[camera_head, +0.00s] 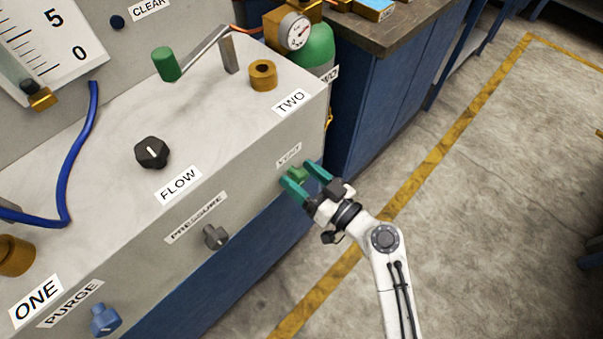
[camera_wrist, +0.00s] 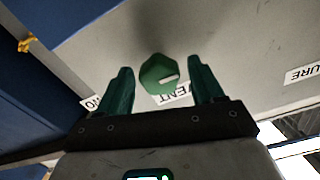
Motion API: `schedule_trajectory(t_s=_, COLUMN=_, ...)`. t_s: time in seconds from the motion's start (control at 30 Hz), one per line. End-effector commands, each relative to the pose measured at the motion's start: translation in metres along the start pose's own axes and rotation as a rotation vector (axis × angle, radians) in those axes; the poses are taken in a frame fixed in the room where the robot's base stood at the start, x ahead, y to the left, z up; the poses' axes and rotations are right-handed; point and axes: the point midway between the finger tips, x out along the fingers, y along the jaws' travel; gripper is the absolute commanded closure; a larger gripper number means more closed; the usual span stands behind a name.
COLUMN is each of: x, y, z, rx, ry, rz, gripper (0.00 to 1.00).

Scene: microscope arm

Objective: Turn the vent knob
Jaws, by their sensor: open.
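The vent knob (camera_head: 298,174) is a small green knob on the front face of the grey panel, below the VENT label (camera_head: 289,155). My gripper (camera_head: 305,180) has teal fingers, one on each side of the knob. The fingers are open, and in the wrist view (camera_wrist: 160,78) there are gaps between them and the knob. Part of the VENT label is hidden behind the knob in the wrist view.
A grey pressure knob (camera_head: 215,237) and a blue purge knob (camera_head: 105,320) are on the same front face, to the left. A black flow knob (camera_head: 152,153) is on the top face. A blue cabinet (camera_head: 385,110) stands behind. The floor (camera_head: 500,220) to the right is clear.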

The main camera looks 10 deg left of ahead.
Motion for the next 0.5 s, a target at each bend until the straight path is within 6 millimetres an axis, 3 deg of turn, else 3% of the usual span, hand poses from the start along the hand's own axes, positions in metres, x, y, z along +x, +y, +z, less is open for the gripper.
schedule_trajectory(t_s=0.37, x=0.0048, y=-0.0003, z=0.0007, rx=0.001, ry=-0.001, rz=0.000, gripper=0.34)
schedule_trajectory(t_s=0.5, x=0.0046, y=-0.0003, z=0.0006, rx=0.001, ry=-0.001, rz=0.000, gripper=0.48)
